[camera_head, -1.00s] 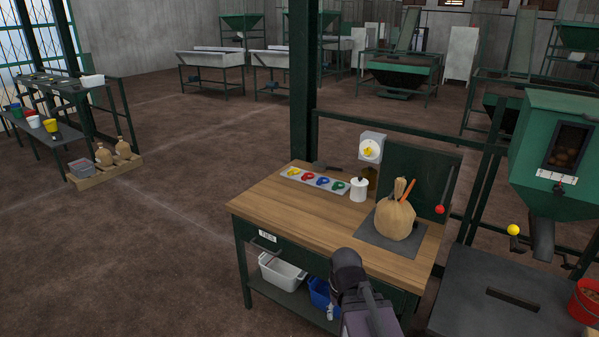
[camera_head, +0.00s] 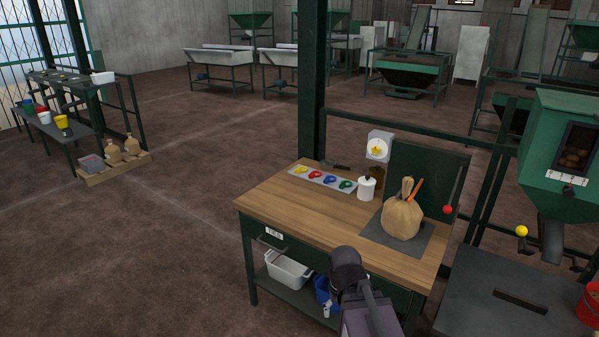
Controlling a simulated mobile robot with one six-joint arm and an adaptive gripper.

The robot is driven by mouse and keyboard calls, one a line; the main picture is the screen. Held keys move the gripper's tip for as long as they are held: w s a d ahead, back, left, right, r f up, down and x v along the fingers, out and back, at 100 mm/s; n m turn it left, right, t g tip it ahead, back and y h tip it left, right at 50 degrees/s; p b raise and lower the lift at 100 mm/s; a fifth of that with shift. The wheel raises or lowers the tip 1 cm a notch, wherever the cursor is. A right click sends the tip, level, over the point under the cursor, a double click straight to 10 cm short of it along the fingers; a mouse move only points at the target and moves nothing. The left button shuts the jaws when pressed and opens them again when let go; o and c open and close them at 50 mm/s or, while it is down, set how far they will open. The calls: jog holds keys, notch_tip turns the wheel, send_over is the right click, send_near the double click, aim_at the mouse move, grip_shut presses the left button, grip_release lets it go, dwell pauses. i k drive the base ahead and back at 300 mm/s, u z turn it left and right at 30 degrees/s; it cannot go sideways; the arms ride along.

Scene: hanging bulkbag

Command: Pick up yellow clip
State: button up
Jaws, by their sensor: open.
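The yellow clip (camera_head: 301,170) lies at the left end of a grey tray (camera_head: 332,187) at the back left of the wooden workbench (camera_head: 310,215). In the same row to its right are a red clip (camera_head: 315,174), a blue clip (camera_head: 329,179) and a green clip (camera_head: 346,184). Only a dark part of my arm shows, at the bottom middle in front of the bench. My gripper is not in the picture, so its place relative to the clip is hidden.
A tied brown sack (camera_head: 402,219) with an orange-handled tool sits on a dark mat (camera_head: 375,235). A white lidded pot (camera_head: 366,189) and a dial scale (camera_head: 378,147) stand near the tray. A green post (camera_head: 311,90) rises behind. The bench's front left is clear.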

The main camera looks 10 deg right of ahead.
aim_at(298, 170)
jog(key=u, duration=0.5)
jog(key=k, duration=1.35)
jog(key=u, duration=0.8)
jog(key=i, duration=2.65)
jog(key=u, duration=0.05)
